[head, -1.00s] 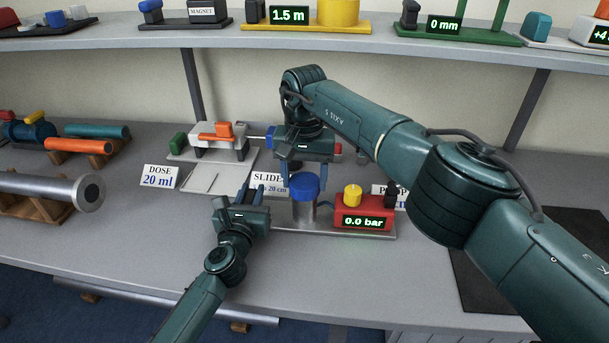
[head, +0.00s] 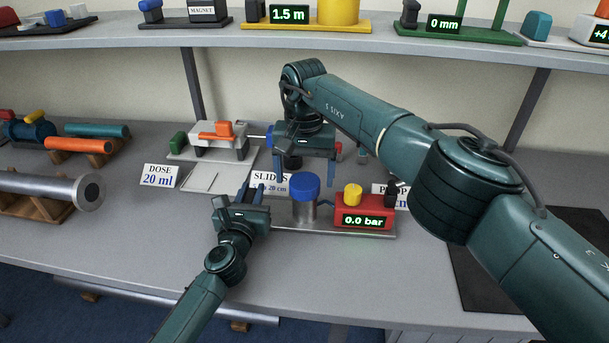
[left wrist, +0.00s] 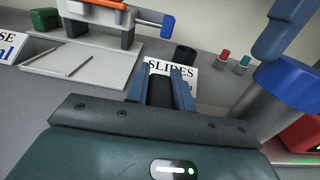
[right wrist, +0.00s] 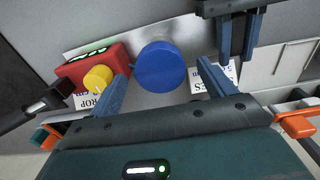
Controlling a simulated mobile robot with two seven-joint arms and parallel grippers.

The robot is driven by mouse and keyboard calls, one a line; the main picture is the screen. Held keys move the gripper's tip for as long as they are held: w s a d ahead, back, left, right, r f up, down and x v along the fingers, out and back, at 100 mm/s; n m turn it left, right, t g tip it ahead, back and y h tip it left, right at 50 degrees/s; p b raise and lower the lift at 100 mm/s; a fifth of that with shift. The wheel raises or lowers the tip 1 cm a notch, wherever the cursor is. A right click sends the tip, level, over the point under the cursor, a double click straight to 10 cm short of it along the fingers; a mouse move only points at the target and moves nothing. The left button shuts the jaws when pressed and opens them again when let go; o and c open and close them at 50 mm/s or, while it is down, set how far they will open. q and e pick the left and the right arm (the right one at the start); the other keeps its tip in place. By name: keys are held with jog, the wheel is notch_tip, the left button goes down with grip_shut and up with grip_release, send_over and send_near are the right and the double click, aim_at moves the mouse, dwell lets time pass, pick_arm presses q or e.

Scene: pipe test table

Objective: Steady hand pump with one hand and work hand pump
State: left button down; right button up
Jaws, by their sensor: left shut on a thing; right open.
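The hand pump has a silver cylinder (head: 304,213) with a blue round cap (head: 305,186) on a metal base plate (head: 345,232). Its red gauge box (head: 375,209) reads 0.0 bar and carries a yellow knob (head: 352,194). My left gripper (head: 253,190) is just left of the cylinder, shut on a dark upright piece (left wrist: 160,92) at the pump's left side. My right gripper (head: 306,172) is open, its fingers apart behind and above the cap. In the right wrist view, the cap (right wrist: 161,66) shows between the open fingers, and nothing is gripped.
A SLIDES card (head: 271,182) stands behind the pump, and a DOSE card (head: 160,176) to the left. A grey-and-orange device (head: 215,140) and a steel cylinder on a wooden cradle (head: 45,188) are further left. A shelf (head: 200,38) runs above.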

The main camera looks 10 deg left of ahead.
aim_at(307, 189)
notch_tip(307, 189, up, 11)
jog(key=shift+c, duration=0.3)
jog(key=f+m, duration=0.1)
jog(key=m, duration=0.1)
jog(key=s+f+m, duration=0.1)
jog(key=m, duration=0.2)
jog(key=f+m, duration=0.1)
jog(key=m, duration=0.2)
jog(key=shift+s+d+f, duration=0.1)
jog(key=shift+s+f, duration=0.05)
jog(key=shift+f, duration=0.25)
jog(key=m, duration=0.3)
jog(key=shift+s+d+f+m+y, duration=0.15)
jog(key=shift+s+f+m+y, duration=0.1)
jog(key=shift+m+y, duration=0.15)
jog(key=m, duration=0.3)
jog(key=shift+s+d+m+t+y, duration=0.2)
jog(key=shift+s+m+t+y, duration=0.1)
jog(key=shift+m+t, duration=0.1)
notch_tip(307, 189, up, 3)
jog(key=s+d+m+t+y, duration=0.1)
jog(key=d+m+t+y, duration=0.15)
jog(key=m, duration=0.85)
jog(key=shift+h, duration=0.35)
jog(key=x, duration=1.2)
jog(key=shift+s+d+f, duration=0.15)
jog(key=shift+d, duration=0.05)
